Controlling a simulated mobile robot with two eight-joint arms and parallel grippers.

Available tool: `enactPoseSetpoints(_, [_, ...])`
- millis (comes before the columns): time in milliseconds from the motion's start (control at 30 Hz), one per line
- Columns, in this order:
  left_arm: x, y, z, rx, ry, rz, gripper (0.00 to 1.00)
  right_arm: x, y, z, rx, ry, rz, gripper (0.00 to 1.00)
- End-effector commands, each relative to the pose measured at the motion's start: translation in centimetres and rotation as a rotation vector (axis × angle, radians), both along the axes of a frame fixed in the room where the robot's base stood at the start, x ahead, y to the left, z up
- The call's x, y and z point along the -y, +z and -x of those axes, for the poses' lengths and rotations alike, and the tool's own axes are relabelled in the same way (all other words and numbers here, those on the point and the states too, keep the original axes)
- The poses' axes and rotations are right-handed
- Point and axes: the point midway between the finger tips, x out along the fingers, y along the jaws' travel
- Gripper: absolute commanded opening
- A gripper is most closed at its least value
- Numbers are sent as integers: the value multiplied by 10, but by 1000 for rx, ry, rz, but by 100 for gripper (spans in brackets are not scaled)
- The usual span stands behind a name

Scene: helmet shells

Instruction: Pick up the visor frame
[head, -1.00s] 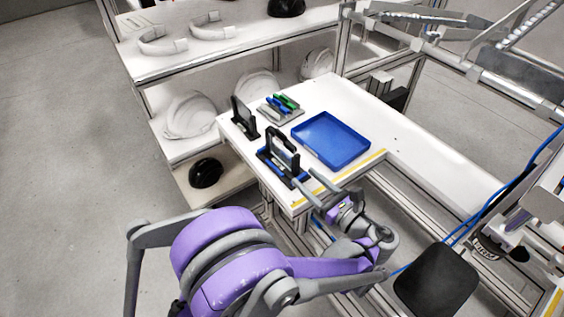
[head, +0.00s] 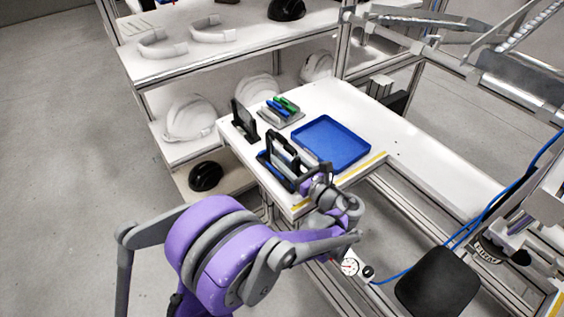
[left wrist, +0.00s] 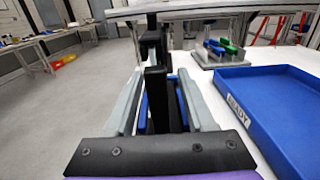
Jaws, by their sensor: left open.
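The visor frame (head: 282,147) appears to be the dark upright frame in a blue-and-black stand near the left front edge of the white table. In the left wrist view its dark upright part (left wrist: 156,85) stands between my two grey fingers. My left gripper (head: 297,166) is open around or very close to it; the left wrist view also shows the fingers (left wrist: 160,105) on either side, with blue stand parts between them. I cannot tell whether a finger touches it. The frame's lower part is partly hidden by my gripper. My right gripper is not in view.
A blue tray (head: 331,141) lies right of the stand. Behind are another dark upright piece (head: 243,120) and a grey holder with green and blue items (head: 281,110). Shelves at the back hold white helmet shells (head: 188,118). The table's right part is clear.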

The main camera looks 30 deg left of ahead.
Motion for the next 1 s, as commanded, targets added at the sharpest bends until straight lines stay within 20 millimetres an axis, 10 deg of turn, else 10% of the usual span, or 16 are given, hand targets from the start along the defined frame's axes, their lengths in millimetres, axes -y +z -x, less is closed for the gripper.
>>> enactPoseSetpoints(167, [0,0,0,0,-1,0,55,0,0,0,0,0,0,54])
enactPoseSetpoints(500, [0,0,0,0,-1,0,0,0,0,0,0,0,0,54])
enactPoseSetpoints(1000, [0,7,0,0,-1,0,0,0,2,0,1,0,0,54])
